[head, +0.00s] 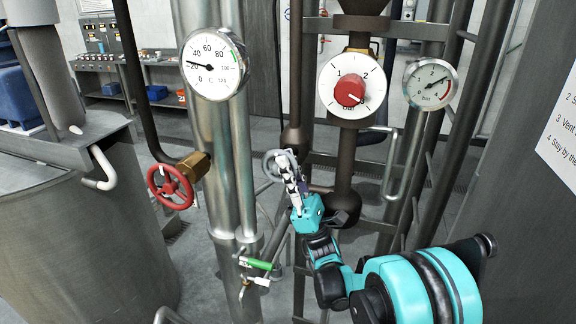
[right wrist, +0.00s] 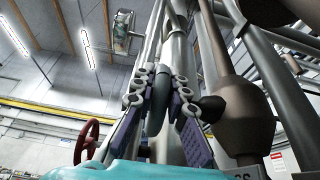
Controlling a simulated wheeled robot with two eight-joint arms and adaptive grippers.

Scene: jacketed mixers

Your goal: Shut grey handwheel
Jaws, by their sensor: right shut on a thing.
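The grey handwheel (head: 268,168) is small and sits in front of the dark pipes near the middle of the head view, partly hidden by my gripper. My right gripper (head: 284,166) reaches it from the lower right and is shut on its rim. In the right wrist view, the fingers of my right gripper (right wrist: 160,85) stand on both sides of a dark grey piece of the handwheel (right wrist: 157,101). My left gripper is not in view.
A red handwheel (head: 171,187) on a brass valve is to the left. A green-handled valve (head: 259,264) sits low on the steel pipe. A dial with a red knob (head: 349,91) and two round gauges (head: 215,64) (head: 430,84) are above. A steel vessel (head: 75,215) fills the left.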

